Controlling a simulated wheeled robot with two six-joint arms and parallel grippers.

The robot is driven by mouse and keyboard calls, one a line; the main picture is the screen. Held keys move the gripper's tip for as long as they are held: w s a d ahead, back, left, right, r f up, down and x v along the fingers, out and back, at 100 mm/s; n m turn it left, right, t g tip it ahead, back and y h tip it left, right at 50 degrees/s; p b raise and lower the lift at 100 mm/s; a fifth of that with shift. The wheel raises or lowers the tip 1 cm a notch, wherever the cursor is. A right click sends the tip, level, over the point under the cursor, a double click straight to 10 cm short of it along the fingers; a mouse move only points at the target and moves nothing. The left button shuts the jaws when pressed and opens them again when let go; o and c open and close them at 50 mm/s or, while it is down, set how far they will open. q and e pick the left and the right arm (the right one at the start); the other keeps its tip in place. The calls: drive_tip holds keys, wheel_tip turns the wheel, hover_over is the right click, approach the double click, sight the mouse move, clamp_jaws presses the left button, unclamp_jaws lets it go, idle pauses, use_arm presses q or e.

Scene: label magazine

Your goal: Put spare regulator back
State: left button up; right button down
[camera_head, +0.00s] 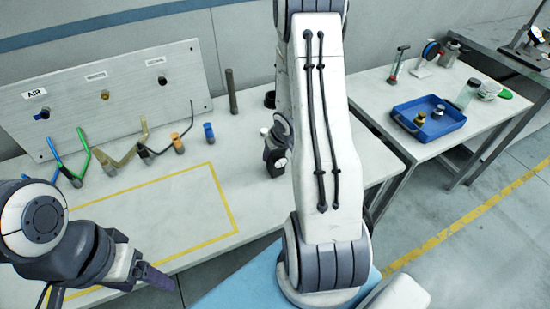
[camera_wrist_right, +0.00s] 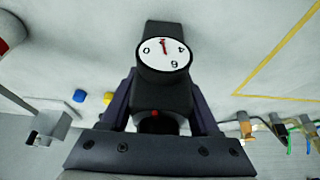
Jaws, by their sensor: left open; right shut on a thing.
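In the right wrist view my right gripper (camera_wrist_right: 160,88) is shut on a black regulator (camera_wrist_right: 153,95) with a round white dial (camera_wrist_right: 164,53) and a red needle. The regulator is held clear between the two fingers, with pale surface behind it. My left gripper (camera_head: 150,276) is open and empty at the lower left, over the front of the workbench. A blue tray (camera_head: 398,115) on the right-hand table holds a brass-coloured part and a grey one.
A board (camera_head: 100,88) with an AIR label and several ports stands at the back left. Coloured hoses (camera_head: 85,160) lie before it, with a dark upright post (camera_head: 231,90) nearby. The yellow-outlined area (camera_head: 170,205) is largely clear. A clear jar (camera_head: 467,93) stands beyond the tray.

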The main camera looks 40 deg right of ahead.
drive_tip(key=shift+f, duration=0.2)
drive_tip(key=shift+f, duration=0.15)
drive_tip(key=shift+c, duration=0.6)
unclamp_jaws()
